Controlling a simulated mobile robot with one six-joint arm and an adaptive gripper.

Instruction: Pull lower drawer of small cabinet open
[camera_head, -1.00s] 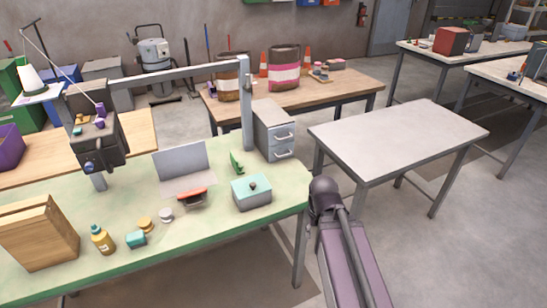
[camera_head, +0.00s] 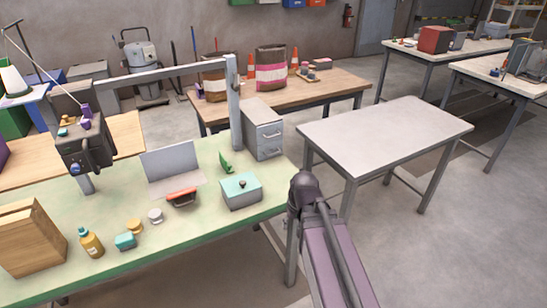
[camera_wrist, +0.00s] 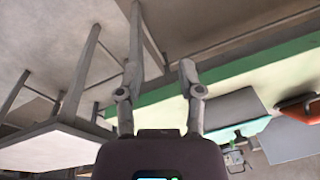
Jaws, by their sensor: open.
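The small cabinet (camera_head: 246,112) is grey and stands at the far right corner of the green table, beside an upright post. Its two drawers look shut, each with a light handle. The lower drawer (camera_head: 263,152) is in the head view; the cabinet is not clearly visible in the wrist view. In the head view my arm hides most of the gripper. It is apart from the cabinet, nearer the table's front right corner.
The green table (camera_head: 105,200) carries a teal box (camera_head: 241,192), a laptop-like panel (camera_head: 170,160), an orange-topped item, bottles and a wooden box (camera_head: 32,238). A bare grey table (camera_head: 385,135) stands right of the cabinet. A narrow gap of floor separates the two tables.

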